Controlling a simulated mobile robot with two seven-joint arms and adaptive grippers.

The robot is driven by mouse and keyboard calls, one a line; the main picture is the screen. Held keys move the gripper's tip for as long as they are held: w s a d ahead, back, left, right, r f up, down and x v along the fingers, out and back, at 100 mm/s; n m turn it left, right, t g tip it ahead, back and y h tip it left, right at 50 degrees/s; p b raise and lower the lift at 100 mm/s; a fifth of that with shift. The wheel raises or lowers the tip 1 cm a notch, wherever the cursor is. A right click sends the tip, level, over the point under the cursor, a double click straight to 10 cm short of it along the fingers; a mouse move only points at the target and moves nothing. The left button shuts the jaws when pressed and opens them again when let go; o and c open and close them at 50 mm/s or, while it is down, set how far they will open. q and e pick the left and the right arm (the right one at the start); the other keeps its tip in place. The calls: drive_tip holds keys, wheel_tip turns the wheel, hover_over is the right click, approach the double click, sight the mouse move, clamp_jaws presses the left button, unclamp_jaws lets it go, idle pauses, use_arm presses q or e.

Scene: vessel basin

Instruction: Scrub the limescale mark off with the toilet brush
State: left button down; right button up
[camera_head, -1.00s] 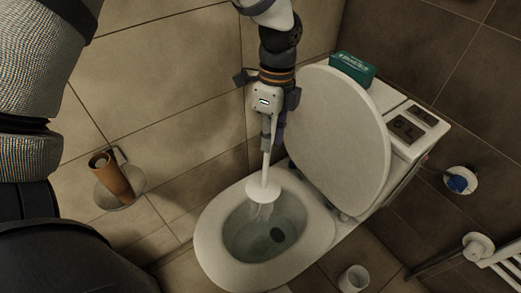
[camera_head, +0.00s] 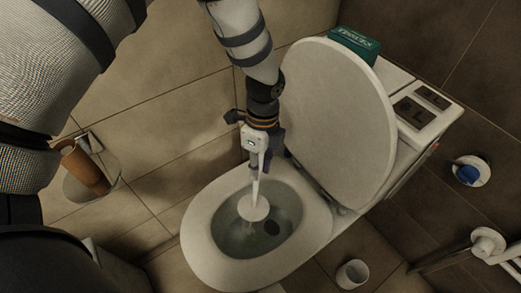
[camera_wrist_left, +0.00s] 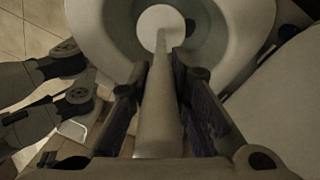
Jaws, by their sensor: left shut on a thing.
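My left gripper (camera_head: 258,160) is shut on the handle of the white toilet brush (camera_head: 254,207) and points down over the toilet bowl (camera_head: 203,255). The brush's round white disc is inside the bowl opening, its bristles faint below it. In the left wrist view the handle (camera_wrist_left: 158,110) runs between the fingers to the disc (camera_wrist_left: 160,27). A dark spot (camera_head: 272,227) lies low in the bowl, right of the disc; I cannot tell whether it is the limescale mark or the drain.
The raised lid (camera_head: 340,120) stands close to the right of my left gripper. A green box (camera_head: 354,45) is on the tank. A paper roll (camera_head: 84,168) hangs at the left wall. A white cup (camera_head: 352,273) stands on the floor.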

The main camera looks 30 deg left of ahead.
use_arm(q)
wheel_tip(320, 180, down, 10)
drive_tip(key=b, duration=0.3)
drive_tip(key=shift+f+b, duration=0.1)
drive_tip(key=shift+b, duration=0.25)
use_arm(e)
drive_tip(key=shift+g, duration=0.6)
drive_tip(key=x, duration=0.3)
drive_tip(key=s+x, duration=0.1)
drive_tip(key=x, duration=0.1)
drive_tip(key=shift+r, duration=0.15)
use_arm(q)
drive_tip(key=shift+f+b, duration=0.5)
drive_tip(key=shift+f, duration=0.55)
use_arm(e)
drive_tip(key=shift+s+f, duration=0.35)
drive_tip(key=shift+f, duration=0.15)
use_arm(q)
drive_tip(key=shift+w, duration=0.1)
